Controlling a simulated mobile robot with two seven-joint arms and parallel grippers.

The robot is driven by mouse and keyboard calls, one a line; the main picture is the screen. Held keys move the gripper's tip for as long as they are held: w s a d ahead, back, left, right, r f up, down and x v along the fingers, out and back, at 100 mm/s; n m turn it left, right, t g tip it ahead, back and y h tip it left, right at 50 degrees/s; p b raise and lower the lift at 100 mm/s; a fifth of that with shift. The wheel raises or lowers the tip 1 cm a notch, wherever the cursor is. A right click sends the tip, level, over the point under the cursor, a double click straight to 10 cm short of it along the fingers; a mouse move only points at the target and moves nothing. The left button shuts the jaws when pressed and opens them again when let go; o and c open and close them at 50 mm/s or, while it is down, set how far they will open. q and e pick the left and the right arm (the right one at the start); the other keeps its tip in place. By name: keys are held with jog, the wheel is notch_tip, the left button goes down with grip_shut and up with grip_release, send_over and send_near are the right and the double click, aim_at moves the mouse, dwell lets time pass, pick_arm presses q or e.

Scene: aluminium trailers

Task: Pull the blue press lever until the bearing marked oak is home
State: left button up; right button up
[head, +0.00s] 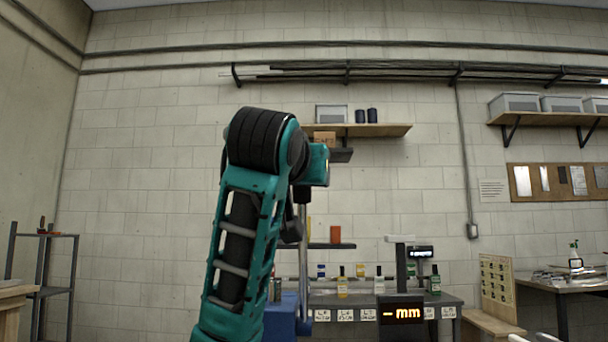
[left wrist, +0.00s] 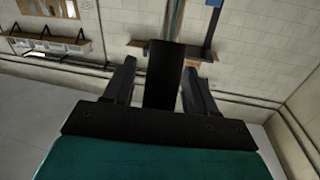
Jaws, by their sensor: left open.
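My left gripper (left wrist: 159,68) is open in the left wrist view, one dark finger on each side. A black grip-like block (left wrist: 165,75) stands between the fingers. It looks like the lever's handle, but I cannot tell whether it touches them. In the head view my teal left arm fills the middle and hides most of the press. A grey lever rod (head: 303,260) hangs below my wrist, beside the blue press body (head: 282,315). The bearing marked oak cannot be made out. My right gripper is out of view.
A grey bench (head: 455,299) with bottles and white labels stands behind. A dark display (head: 401,311) shows a dash and "mm". Wall shelves (head: 380,130) hang above. A side table (head: 562,283) stands at right, a rack (head: 45,238) at left.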

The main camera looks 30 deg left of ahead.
pick_arm(q)
grip_shut()
dwell(0.5)
